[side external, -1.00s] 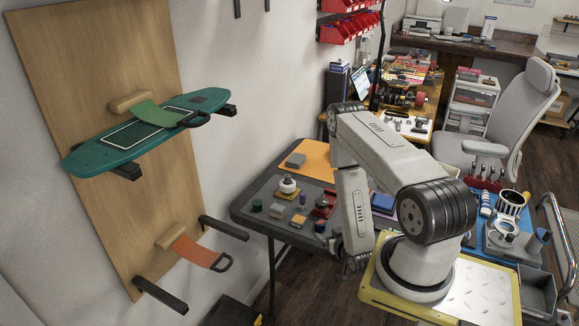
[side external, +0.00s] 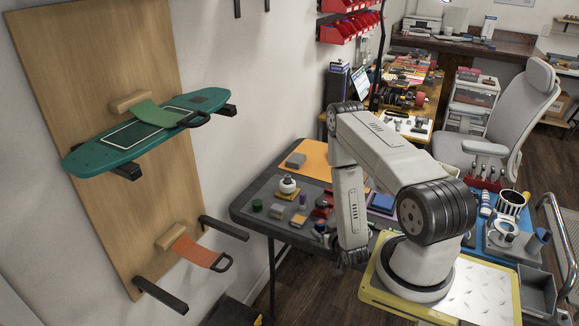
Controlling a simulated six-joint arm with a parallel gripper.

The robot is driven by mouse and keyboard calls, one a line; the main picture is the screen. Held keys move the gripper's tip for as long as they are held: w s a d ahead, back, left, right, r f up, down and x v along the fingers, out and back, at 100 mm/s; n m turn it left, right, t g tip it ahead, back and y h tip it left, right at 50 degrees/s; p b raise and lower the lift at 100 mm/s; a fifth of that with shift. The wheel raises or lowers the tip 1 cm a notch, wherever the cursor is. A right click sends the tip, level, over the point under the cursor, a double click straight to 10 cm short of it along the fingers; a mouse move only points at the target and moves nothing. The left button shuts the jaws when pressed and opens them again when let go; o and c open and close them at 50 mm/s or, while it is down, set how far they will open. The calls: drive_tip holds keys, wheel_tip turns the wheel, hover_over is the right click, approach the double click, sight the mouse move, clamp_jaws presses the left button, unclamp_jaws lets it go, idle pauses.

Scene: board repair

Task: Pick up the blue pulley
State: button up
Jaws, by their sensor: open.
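I cannot pick out the blue pulley for certain. A small bluish part (side external: 320,227) sits near the front edge of the grey table and may be it, but it is too small to tell. My gripper (side external: 350,260) hangs pointing down at the table's front edge, to the right of the small bluish part. It is open, and I see nothing held. My forearm hides part of the table behind it.
A blue mat with cups (side external: 512,203) lies right of my base. A green skateboard (side external: 150,132) hangs on the wall rack.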

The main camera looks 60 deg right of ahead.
sight(323, 227)
drive_tip(key=shift+x, duration=2)
clamp_jaws()
